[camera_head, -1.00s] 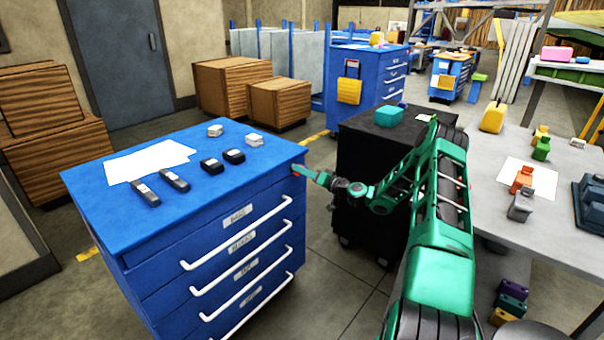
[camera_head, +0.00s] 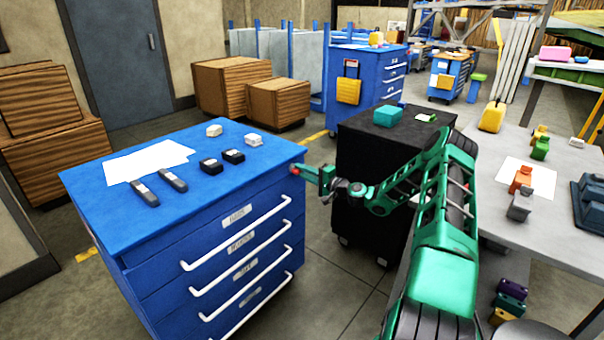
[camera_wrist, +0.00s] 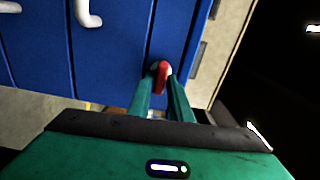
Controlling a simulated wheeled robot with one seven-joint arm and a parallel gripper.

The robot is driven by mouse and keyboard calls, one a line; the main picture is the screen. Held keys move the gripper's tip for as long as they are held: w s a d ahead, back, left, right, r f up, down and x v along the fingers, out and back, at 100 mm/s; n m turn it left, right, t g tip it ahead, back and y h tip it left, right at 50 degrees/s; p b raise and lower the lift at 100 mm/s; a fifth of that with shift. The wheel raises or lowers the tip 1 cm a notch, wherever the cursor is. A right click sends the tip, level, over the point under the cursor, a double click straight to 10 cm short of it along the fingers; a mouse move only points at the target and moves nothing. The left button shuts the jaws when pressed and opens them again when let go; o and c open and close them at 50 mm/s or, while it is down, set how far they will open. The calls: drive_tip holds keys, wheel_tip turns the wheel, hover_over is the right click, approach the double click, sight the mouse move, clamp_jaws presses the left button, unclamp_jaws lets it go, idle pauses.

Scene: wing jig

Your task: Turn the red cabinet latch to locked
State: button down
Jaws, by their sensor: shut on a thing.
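The blue cabinet (camera_head: 215,190) stands at the left with its drawer fronts facing the lower right. The red latch (camera_head: 294,169) is at the top right corner of its front and is small in the head view. In the wrist view the red latch (camera_wrist: 162,78) sits on a pale round base, its lever nearly upright in the picture. My gripper (camera_head: 302,172) is at the latch. In the wrist view my green fingers (camera_wrist: 161,84) are shut on the latch, one on each side. The fingers hide part of its base. I see no lock marking.
White drawer handles (camera_head: 240,235) stick out of the cabinet front below the latch. A black cabinet (camera_head: 375,150) stands close behind my gripper. A grey table (camera_head: 475,205) with small parts is at the right. Open floor (camera_head: 335,290) lies between.

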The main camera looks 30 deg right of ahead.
drive_tip(key=shift+s+d+f+m, duration=0.1)
drive_tip(key=shift+f+m, duration=0.2)
drive_tip(key=shift+m, duration=0.1)
drive_tip(key=c, duration=1.8)
unclamp_jaws()
drive_tip(key=shift+o, duration=0.2)
drive_tip(key=shift+r, duration=0.1)
drive_tip(key=v, duration=1)
drive_tip(key=shift+s, duration=0.3)
